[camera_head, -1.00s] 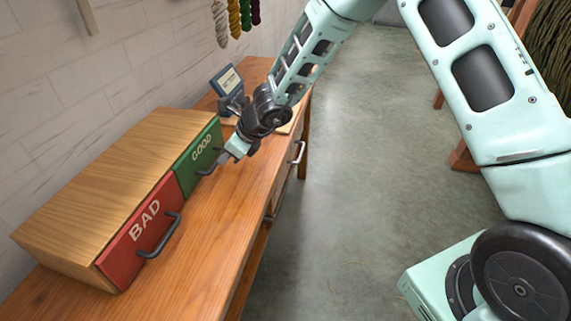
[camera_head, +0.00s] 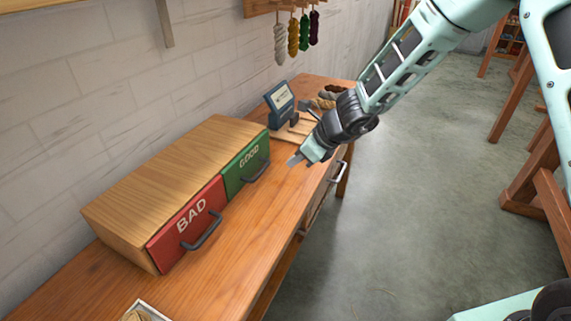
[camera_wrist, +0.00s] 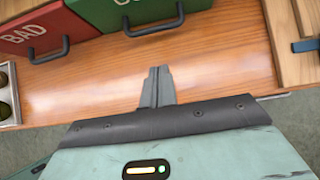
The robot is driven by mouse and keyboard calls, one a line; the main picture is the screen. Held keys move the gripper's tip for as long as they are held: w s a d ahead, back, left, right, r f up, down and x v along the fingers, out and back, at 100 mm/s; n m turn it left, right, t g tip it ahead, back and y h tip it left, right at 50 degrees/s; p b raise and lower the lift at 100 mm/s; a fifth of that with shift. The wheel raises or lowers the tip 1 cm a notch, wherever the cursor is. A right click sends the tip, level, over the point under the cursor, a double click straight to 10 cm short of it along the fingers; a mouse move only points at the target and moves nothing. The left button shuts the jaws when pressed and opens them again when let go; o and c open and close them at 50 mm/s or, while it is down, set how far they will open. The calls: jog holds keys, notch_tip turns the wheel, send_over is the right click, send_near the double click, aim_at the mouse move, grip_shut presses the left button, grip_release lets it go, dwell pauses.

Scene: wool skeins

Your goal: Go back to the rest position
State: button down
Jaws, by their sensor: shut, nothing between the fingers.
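My gripper (camera_head: 296,160) hangs above the wooden table (camera_head: 262,222), to the right of the green GOOD drawer and apart from its handle. In the wrist view my gripper (camera_wrist: 158,72) shows with its fingers together and nothing between them. The box holds a red BAD drawer (camera_head: 170,240) and a green GOOD drawer (camera_head: 236,178), both of which look closed. Both drawers also show at the top of the wrist view, the red one (camera_wrist: 38,30) at left and the green one (camera_wrist: 95,10) beside it.
A small scale-like device with a display (camera_head: 280,98) stands behind my gripper, with skeins (camera_head: 325,100) near it. Several skeins hang from a wall rack (camera_head: 268,7). A tray (camera_head: 140,312) shows at the bottom edge. Open floor (camera_head: 400,210) lies right of the table.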

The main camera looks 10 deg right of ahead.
jog(key=s+a+r+n+g, duration=0.25)
jog(key=s+r+n, duration=0.25)
jog(key=s+n, duration=0.45)
jog(key=s+a+r+n+g, duration=0.2)
jog(key=s+a+r+n, duration=0.25)
jog(key=s+n, duration=0.5)
jog(key=s+d+r+n+h, duration=0.1)
jog(key=s+d+n+h, duration=0.2)
jog(key=s+n, duration=0.3)
jog(key=s+d+r+n+h, duration=0.1)
jog(key=s+d+n+h, duration=0.1)
jog(key=s+d+n, duration=0.3)
jog(key=s+n, duration=0.2)
jog(key=s, duration=0.2)
jog(key=shift+s+n+h+p, duration=0.3)
jog(key=shift+s+h+p, duration=0.05)
jog(key=shift+s+h, duration=0.05)
jog(key=shift+d+r, duration=0.1)
